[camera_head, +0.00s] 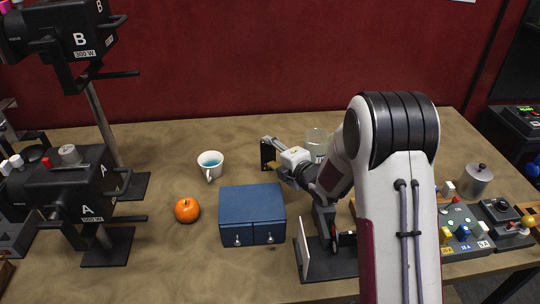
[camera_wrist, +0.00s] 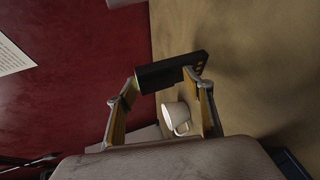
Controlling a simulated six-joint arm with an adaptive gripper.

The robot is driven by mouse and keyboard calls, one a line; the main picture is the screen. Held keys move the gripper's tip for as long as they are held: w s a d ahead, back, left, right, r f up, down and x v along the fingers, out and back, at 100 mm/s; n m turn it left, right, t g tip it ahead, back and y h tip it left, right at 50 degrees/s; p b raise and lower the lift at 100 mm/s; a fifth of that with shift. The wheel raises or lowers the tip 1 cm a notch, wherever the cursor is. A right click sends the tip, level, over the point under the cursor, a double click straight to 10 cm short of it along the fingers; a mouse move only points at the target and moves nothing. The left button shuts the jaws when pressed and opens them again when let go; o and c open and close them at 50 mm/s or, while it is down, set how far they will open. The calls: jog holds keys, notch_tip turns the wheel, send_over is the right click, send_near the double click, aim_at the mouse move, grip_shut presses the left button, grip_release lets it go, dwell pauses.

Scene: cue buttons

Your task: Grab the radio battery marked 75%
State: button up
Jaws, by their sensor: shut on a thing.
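My gripper (camera_head: 274,150) is at the back middle of the table, pointing left toward the red wall. It is shut on a black battery (camera_head: 267,156), a dark block at the left tip of the fingers. In the wrist view my gripper (camera_wrist: 163,95) has its two fingers on either side of the battery (camera_wrist: 168,75). Small orange marks show on the battery's right end there. No percentage can be read on it. I cannot tell whether its lower edge touches the table.
A white cup (camera_head: 216,160) with blue inside stands left of the battery. A blue two-door box (camera_head: 252,212) and an orange fruit (camera_head: 187,210) lie nearer. Two black lamps, A (camera_head: 75,185) and B (camera_head: 70,32), stand left. A glass jar (camera_head: 316,138) is just behind my wrist.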

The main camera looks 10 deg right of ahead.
jog(key=shift+s+d+f, duration=0.1)
jog(key=shift+s+f, duration=0.1)
jog(key=shift+f, duration=0.3)
jog(key=shift+s+f, duration=0.2)
jog(key=shift+f, duration=0.25)
jog(key=shift+r, duration=0.35)
grip_shut()
notch_tip(320, 180, up, 10)
jog(key=shift+w, duration=0.25)
jog(key=shift+f, duration=0.1)
